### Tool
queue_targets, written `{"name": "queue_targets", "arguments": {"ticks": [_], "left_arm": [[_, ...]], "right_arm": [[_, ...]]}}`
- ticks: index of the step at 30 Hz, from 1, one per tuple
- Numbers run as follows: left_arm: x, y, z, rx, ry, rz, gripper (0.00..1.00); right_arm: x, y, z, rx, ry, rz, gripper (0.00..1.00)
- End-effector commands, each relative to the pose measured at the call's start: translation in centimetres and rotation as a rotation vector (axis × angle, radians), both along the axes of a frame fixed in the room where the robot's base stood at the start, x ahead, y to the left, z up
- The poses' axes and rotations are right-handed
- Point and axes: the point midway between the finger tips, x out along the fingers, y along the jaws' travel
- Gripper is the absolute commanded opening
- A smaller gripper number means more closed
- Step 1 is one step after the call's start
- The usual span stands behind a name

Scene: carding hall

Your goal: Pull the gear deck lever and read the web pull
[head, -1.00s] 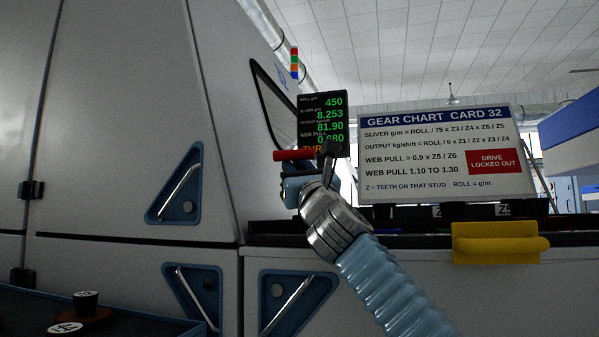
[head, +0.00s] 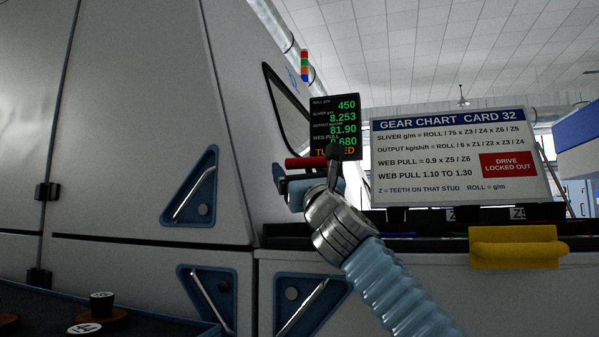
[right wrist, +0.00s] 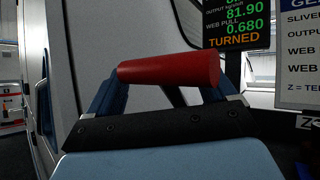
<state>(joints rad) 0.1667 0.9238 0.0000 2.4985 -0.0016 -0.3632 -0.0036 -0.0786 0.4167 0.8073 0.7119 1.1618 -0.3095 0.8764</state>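The red grip of the lever (head: 306,163) lies level below the dark readout (head: 349,118). In the head view my right gripper (head: 297,180) is just under the grip. The readout, also in the right wrist view (right wrist: 237,20), shows web pull 0.680 and the orange word TURNED. My left gripper is out of view.
The gear chart card (head: 460,155) gives web pull 1.10 to 1.30 and bears a red DRIVE LOCKED OUT label. A yellow padded piece (head: 515,248) sticks out below it. Machine panels (head: 130,130) fill the left. A dark tray (head: 130,318) holds gears at the lower left.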

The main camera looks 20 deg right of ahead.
Motion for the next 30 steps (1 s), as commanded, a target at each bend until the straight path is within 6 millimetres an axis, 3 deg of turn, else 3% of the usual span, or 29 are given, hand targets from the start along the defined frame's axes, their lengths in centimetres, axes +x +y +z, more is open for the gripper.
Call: {"name": "queue_targets", "arguments": {"ticks": [11, 22, 30], "left_arm": [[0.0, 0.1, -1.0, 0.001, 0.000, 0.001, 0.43], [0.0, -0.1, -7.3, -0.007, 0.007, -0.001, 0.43], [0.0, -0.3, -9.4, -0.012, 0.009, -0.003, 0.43]], "right_arm": [[-0.7, -0.6, -0.6, 0.004, -0.003, -0.011, 0.79], [-7.2, -0.8, -5.5, -0.001, -0.004, -0.010, 0.79], [-10.8, -0.9, -7.6, -0.002, -0.002, -0.006, 0.79]]}}
